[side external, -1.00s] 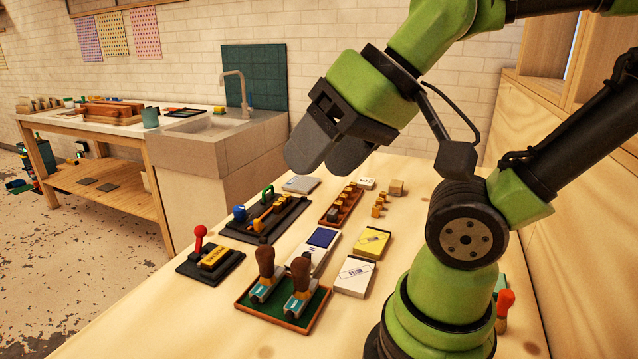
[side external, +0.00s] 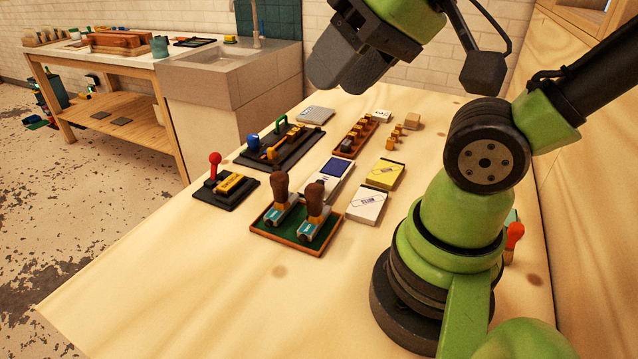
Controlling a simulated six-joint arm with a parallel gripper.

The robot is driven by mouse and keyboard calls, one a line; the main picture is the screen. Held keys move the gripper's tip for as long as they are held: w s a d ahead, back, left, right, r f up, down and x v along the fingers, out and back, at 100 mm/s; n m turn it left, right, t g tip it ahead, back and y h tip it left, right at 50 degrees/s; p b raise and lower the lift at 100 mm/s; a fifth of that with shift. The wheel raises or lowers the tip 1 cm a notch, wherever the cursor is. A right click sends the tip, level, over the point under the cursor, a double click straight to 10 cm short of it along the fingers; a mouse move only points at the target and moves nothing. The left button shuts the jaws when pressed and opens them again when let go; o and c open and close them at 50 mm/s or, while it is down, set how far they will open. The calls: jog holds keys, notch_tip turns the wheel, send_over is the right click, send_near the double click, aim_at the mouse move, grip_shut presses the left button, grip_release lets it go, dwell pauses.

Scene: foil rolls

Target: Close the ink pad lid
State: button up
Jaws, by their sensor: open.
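The ink pad (side external: 337,168) lies on the wooden table, with its dark blue pad surface showing and a white part in front of it, partly hidden behind the stamp handles. I cannot tell clearly where its lid is hinged. My gripper (side external: 333,80) is open and empty. It hangs in the air at the top of the side external view, well above the table and apart from the ink pad.
A green tray (side external: 268,233) with two brown-handled stamps stands in front of the pad. White (side external: 367,205) and yellow (side external: 386,174) boxes lie to its right. A black tool tray (side external: 247,162) and a red-knobbed stamp (side external: 214,165) are left. The front table is clear.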

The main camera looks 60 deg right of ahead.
jog(key=n+g+h, duration=0.2)
jog(key=n+g, duration=0.2)
jog(key=g, duration=0.3)
send_over(319, 181)
notch_tip(319, 181, down, 19)
jog(key=shift+a+r, duration=0.1)
notch_tip(319, 181, down, 10)
jog(key=shift+f, duration=0.1)
jog(key=shift+c, duration=0.3)
grip_shut()
